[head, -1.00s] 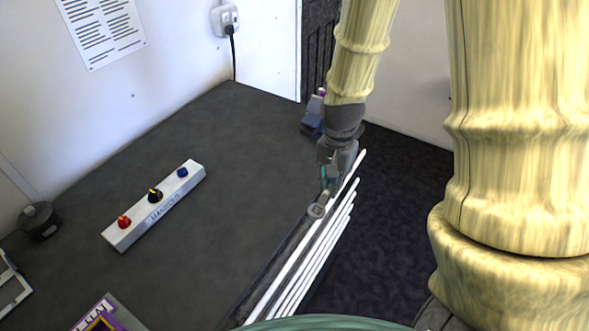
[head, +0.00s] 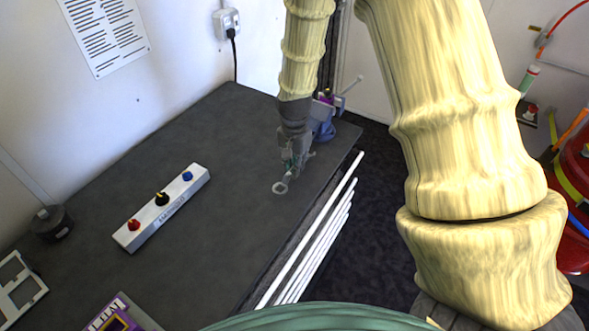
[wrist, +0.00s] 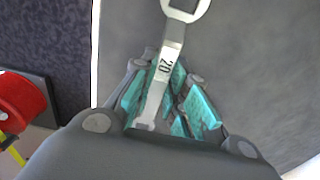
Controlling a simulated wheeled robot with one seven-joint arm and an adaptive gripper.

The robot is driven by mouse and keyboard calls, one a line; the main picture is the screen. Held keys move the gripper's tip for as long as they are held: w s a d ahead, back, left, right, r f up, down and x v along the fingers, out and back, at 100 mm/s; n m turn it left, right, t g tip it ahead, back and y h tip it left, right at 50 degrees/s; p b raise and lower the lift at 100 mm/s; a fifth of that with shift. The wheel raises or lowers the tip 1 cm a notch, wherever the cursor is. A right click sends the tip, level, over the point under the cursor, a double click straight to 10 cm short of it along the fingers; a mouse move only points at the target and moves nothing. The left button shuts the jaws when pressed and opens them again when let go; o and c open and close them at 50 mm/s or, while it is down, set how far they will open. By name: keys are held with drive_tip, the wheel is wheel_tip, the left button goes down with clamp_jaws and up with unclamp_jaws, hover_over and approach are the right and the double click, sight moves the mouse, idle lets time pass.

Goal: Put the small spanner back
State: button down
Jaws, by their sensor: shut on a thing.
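The small spanner (wrist: 165,75) is a silver spanner marked 20, with a ring end pointing out ahead of my gripper in the wrist view. My gripper (head: 291,162) is shut on its shank, between teal finger pads that also show in the wrist view (wrist: 172,104). In the head view the ring end of the spanner (head: 280,188) sticks out below the fingers, over the dark bench top. I cannot tell how high above the bench it is. The place where the spanner belongs is not clear in these frames.
A white manifold strip (head: 150,224) with red, black and blue knobs lies on the bench (head: 225,250). A blue vise-like device (head: 323,118) stands behind my gripper. White rods (head: 315,245) run along the bench's right edge. A red drum (head: 575,200) stands at far right.

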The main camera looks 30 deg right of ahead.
drive_tip(key=shift+f+p, duration=0.6)
drive_tip(key=shift+f, duration=0.75)
drive_tip(key=shift+f, duration=0.15)
drive_tip(key=c, duration=1.4)
unclamp_jaws()
drive_tip(key=shift+r, duration=0.25)
drive_tip(key=shift+r+b, duration=2.25)
drive_tip(key=shift+r, duration=3.65)
